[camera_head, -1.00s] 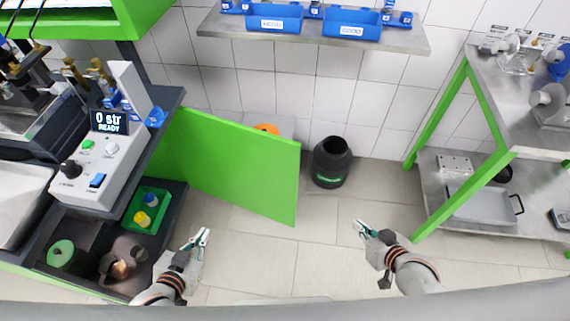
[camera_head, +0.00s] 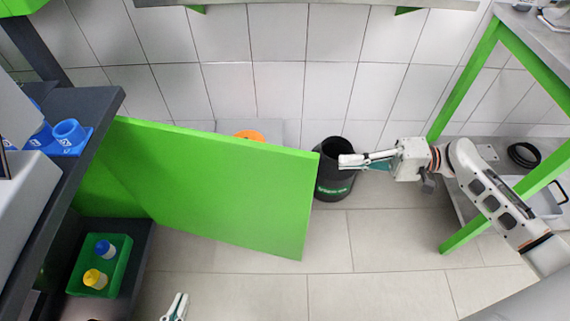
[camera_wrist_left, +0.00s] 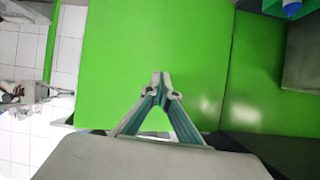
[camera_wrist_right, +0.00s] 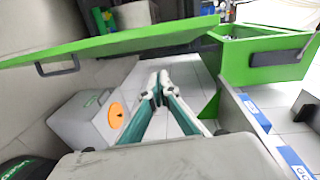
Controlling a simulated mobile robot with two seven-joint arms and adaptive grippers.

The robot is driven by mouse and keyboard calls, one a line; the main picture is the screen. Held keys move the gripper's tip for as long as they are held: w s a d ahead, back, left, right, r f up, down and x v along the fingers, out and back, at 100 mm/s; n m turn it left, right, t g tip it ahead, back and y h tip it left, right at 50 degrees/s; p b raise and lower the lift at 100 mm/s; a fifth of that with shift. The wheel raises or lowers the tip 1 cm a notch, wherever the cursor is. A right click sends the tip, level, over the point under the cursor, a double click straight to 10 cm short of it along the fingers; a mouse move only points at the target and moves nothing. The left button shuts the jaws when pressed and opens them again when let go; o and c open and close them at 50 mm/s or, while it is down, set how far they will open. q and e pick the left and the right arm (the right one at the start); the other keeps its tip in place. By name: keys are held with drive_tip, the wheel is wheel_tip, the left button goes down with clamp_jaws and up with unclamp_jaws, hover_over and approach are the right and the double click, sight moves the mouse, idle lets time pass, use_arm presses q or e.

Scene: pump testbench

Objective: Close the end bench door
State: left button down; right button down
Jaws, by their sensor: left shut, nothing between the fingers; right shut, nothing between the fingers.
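The green end bench door (camera_head: 215,185) stands open, sticking out from the left bench (camera_head: 95,120) into the room. It also fills much of the left wrist view (camera_wrist_left: 150,50) and crosses the upper part of the right wrist view (camera_wrist_right: 130,42), where a dark handle (camera_wrist_right: 60,65) shows on its face. My right gripper (camera_head: 342,162) is shut and empty, just right of the door's free edge, in front of the black bin; it shows in the right wrist view (camera_wrist_right: 158,80). My left gripper (camera_head: 181,296) is shut and empty at the bottom of the head view, on the near side of the door; it shows in the left wrist view (camera_wrist_left: 162,78).
A black bin (camera_head: 328,190) and a grey container with an orange opening (camera_head: 249,135) stand by the tiled wall behind the door. A green-framed table (camera_head: 470,75) stands at the right. A green tray with two bottles (camera_head: 103,262) sits inside the bench. The floor in front is clear.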

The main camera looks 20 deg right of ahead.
sight(306, 168)
drive_tip(key=shift+y, duration=0.7)
drive_tip(key=shift+a+r, duration=0.25)
drive_tip(key=shift+a, duration=1.6)
drive_tip(key=shift+a+r, duration=0.3)
drive_tip(key=shift+a, duration=1.55)
drive_tip(key=shift+a+r, duration=0.25)
drive_tip(key=shift+a, duration=1.6)
